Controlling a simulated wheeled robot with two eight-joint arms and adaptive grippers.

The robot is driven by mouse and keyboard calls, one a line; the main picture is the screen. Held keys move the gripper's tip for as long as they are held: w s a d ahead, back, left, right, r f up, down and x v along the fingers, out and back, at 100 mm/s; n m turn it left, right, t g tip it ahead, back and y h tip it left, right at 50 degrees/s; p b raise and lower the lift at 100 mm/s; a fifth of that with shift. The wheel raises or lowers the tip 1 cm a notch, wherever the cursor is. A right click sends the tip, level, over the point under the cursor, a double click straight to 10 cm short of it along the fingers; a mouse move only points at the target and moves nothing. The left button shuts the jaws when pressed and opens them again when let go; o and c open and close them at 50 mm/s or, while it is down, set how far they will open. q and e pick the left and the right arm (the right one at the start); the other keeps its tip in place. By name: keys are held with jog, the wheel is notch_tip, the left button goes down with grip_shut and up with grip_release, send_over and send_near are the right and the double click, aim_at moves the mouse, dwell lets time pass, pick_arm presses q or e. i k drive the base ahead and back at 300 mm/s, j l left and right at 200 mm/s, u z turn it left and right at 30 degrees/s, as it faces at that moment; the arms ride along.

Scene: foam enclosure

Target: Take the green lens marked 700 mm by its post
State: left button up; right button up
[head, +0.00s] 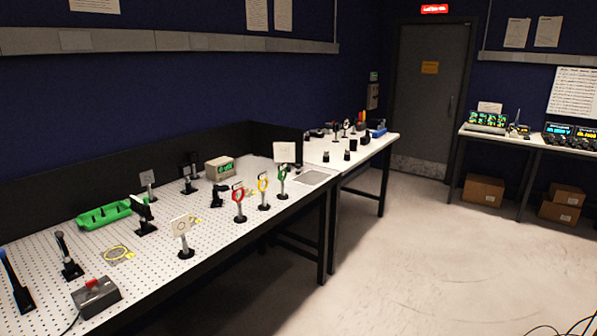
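Neither of my grippers shows in the head view.
A white card on a post (183,228), a green tray (104,214) and a grey box with a red button (96,297) are on the optical table. A second table (345,155) adjoins its far end. Cardboard boxes (483,190) sit under the right-hand bench.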

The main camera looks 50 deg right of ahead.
aim_at(282, 174)
jog(key=l+z, duration=0.15)
jog(key=l, duration=0.3)
jog(key=i+l+z, duration=0.15)
jog(key=l, duration=0.25)
jog(key=l+z, duration=0.15)
jog(key=l, duration=0.25)
jog(key=i+l+z, duration=0.15)
jog(key=l, duration=0.25)
jog(key=i+l+z, duration=0.15)
jog(key=l, duration=0.25)
